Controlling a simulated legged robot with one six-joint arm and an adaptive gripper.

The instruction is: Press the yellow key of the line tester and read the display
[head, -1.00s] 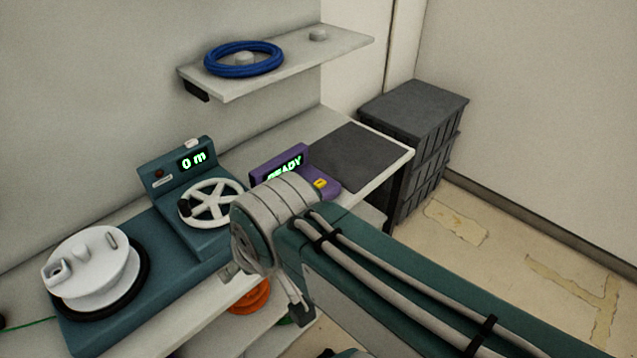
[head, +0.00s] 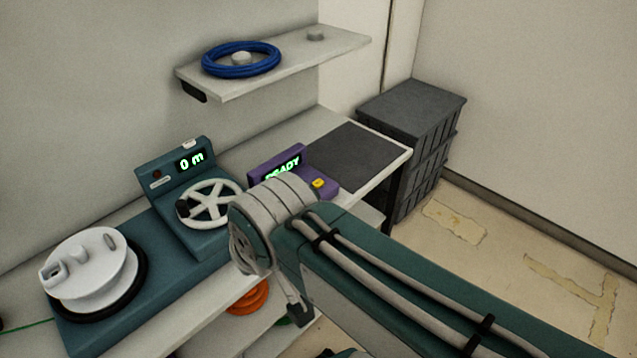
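The line tester (head: 270,162) is a purple box on the bench, right of the teal winding machine. Its slanted display (head: 284,168) shows green letters that read READY, the lower left partly covered by my arm. The yellow key (head: 318,183) is on its right side, uncovered, close beside my arm's grey joint. My gripper does not show in the head view; only my arm's joint and teal link cross in front of the bench.
The teal winding machine (head: 168,212) has a white handwheel (head: 212,204), a white reel (head: 88,264) and a display reading 0 m. A dark mat (head: 346,155) lies bare right of the tester. A shelf (head: 300,62) above holds a blue cable coil (head: 241,59). Dark crates (head: 415,130) stand beyond the bench.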

